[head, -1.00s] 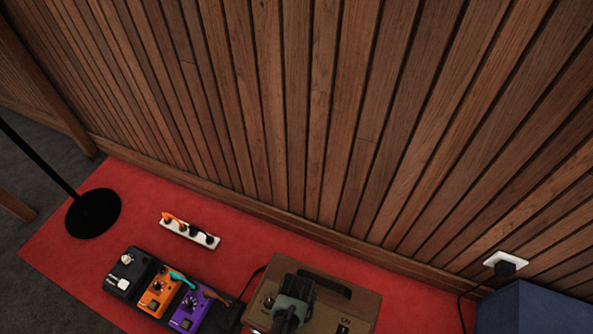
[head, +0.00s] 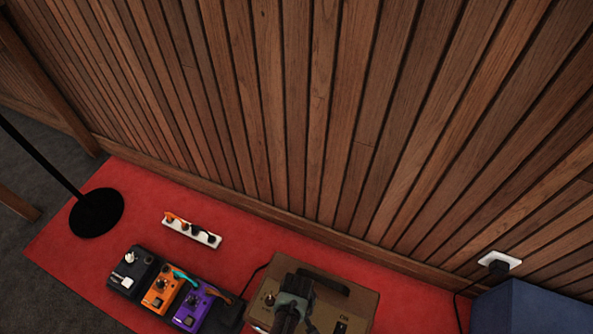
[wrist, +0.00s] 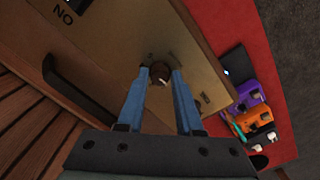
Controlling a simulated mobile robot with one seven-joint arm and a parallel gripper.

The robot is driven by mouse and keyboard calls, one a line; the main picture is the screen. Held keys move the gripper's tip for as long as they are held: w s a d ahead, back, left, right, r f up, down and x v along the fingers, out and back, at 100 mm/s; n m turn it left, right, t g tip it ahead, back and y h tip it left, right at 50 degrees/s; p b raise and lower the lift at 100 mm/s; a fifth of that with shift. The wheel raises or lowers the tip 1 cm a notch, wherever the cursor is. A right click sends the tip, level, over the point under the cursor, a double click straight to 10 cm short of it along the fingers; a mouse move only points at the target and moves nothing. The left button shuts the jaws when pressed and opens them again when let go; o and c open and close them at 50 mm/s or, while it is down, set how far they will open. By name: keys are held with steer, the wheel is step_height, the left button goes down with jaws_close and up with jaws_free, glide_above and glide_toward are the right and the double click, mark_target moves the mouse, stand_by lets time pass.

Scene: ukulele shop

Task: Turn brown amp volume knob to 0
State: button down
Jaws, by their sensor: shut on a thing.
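The brown amp (head: 361,305) stands at the bottom middle of the head view, with a black handle (head: 326,279) along its top. Its panel also fills much of the wrist view (wrist: 112,45). My gripper (wrist: 160,78) is over the panel, with its two blue fingers on either side of a dark round volume knob (wrist: 159,74) that has a light pointer mark. The fingers are shut on the knob. In the head view my gripper (head: 291,307) hides that knob. The panel's small scale markings are too small to read.
Black, orange (head: 161,296) and purple (head: 193,309) pedals sit left of the amp on the red carpet. Behind them lies a white power strip (head: 192,234). A blue box (head: 530,308) stands at the right. The slatted wood wall (head: 300,120) runs behind the amp.

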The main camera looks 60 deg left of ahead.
stand_by(0.4)
steer(key=c, duration=0.6)
jaws_free()
step_height(320, 180, up, 13)
steer(key=p, duration=0.7)
steer(key=shift+p, duration=0.4)
